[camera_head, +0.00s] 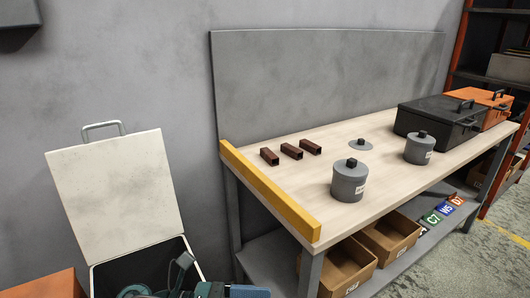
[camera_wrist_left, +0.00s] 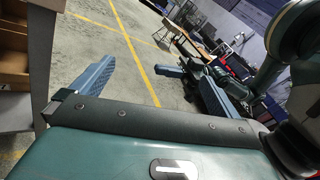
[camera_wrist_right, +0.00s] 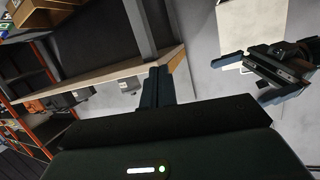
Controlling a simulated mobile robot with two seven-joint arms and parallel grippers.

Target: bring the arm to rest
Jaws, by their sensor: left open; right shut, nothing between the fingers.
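My left gripper (camera_wrist_left: 155,72) shows in the left wrist view with its two blue fingers spread wide and nothing between them. Beyond the fingers are the floor with yellow lines and some distant furniture. My right gripper (camera_wrist_right: 157,82) shows in the right wrist view with its dark fingers together and nothing held. From that view its fingertips overlap the edge of the workbench, and I cannot tell the gap between them.
The workbench (camera_head: 395,165) has a yellow strip (camera_head: 270,190) on its near left edge. On it are grey canisters (camera_head: 349,181), brown tubes (camera_head: 292,151), a black case (camera_head: 437,121) and an orange case (camera_head: 490,98). A bin with a raised white lid (camera_head: 120,190) stands left.

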